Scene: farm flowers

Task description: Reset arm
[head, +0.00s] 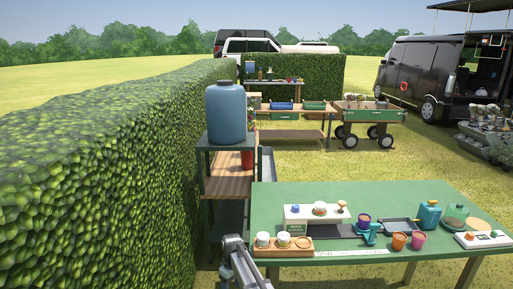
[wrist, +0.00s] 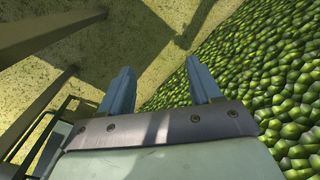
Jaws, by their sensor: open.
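My gripper (wrist: 158,82) is open, with its two blue-grey fingers apart and nothing between them in the wrist view. Beyond the fingers are sandy ground and the green hedge. In the head view, part of my arm shows at the bottom, left of the green table's near left corner. The fingertips cannot be made out there.
A tall hedge (head: 110,170) runs along the left, close to my arm. A shelf stand with a blue water container (head: 226,112) stands behind the table's left end. A cart (head: 367,116) and a dark van (head: 420,75) are farther back. Open grass lies between.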

